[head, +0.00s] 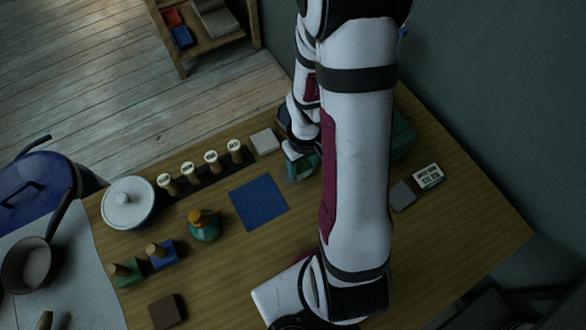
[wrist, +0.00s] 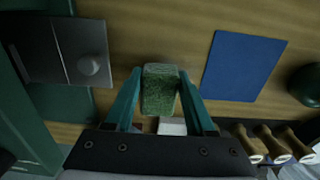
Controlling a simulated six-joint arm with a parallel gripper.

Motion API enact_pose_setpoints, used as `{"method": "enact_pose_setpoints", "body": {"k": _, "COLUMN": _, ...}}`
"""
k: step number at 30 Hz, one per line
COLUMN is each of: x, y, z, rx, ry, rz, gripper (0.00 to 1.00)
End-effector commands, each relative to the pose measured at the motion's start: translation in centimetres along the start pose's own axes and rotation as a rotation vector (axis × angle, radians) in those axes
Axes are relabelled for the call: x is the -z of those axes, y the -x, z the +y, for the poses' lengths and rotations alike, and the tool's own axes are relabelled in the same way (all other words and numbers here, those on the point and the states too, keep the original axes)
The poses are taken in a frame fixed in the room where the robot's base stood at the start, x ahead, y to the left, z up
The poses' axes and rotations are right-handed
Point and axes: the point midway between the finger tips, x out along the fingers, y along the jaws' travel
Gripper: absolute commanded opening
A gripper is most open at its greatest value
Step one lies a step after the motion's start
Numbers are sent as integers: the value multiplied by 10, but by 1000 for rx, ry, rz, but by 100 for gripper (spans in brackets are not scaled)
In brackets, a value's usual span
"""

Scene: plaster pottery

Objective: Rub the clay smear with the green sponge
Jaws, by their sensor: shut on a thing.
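The green sponge (wrist: 160,90) is a speckled green block between the teal fingers of my gripper (wrist: 160,92) in the wrist view. The gripper is shut on it, with a finger on each side. Whether the sponge touches the table cannot be told. In the head view my arm covers most of the gripper (head: 301,166), and only a bit of teal finger shows, to the right of the blue mat. I cannot make out the clay smear in either view; it may be hidden under the sponge or behind my arm.
A flat blue mat (head: 258,202) lies beside the gripper. A row of wooden stamps (head: 212,162), a white lidded pot (head: 129,203) and a green bottle with an orange top (head: 203,225) stand left. A grey panel with a knob (wrist: 62,52) shows in the wrist view.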

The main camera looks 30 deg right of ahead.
Motion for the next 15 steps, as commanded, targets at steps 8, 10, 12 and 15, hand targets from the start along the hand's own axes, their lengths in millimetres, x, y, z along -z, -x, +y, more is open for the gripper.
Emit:
{"method": "enact_pose_setpoints", "body": {"k": 8, "x": -3, "y": 0, "z": -3, "rx": 0, "ry": 4, "rz": 0, "gripper": 10}}
{"method": "enact_pose_setpoints", "body": {"k": 10, "x": -3, "y": 0, "z": -9, "rx": 0, "ry": 4, "rz": 1, "gripper": 10}}
{"method": "enact_pose_setpoints", "body": {"k": 12, "x": -3, "y": 0, "z": -16, "rx": 0, "ry": 4, "rz": 0, "gripper": 10}}
{"method": "enact_pose_setpoints", "body": {"k": 15, "x": -3, "y": 0, "z": -25, "rx": 0, "ry": 4, "rz": 0, "gripper": 10}}
